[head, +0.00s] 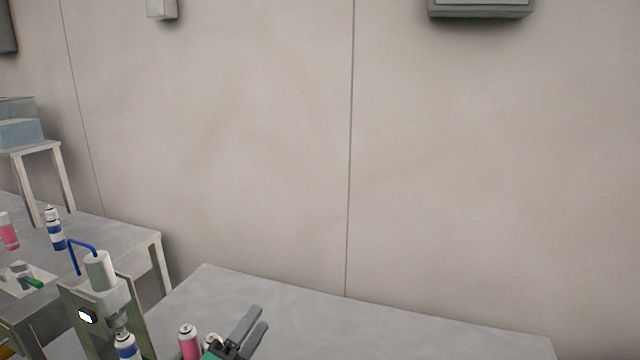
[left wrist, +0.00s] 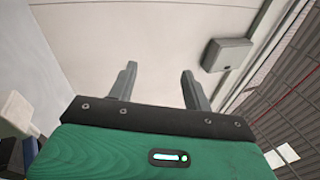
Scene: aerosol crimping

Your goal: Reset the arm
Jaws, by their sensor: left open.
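My left gripper (head: 252,328) shows at the bottom of the head view, with grey fingers and a green body. Its fingers are apart, and nothing is between them in the left wrist view (left wrist: 158,85), where they point toward the bare wall. A pink can (head: 189,342) stands just left of the gripper in the head view. A crimping machine (head: 98,300) with a white cylinder and a blue hose stands further left. A blue and white can (head: 127,346) is under its head. My right gripper is not in view.
A grey table (head: 420,327) runs along the bottom, its right part clear. A second table (head: 125,242) at left bears another pink can (head: 9,231) and a blue and white can (head: 55,233). A white stand (head: 38,148) holds a clear tank (head: 20,132) behind.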

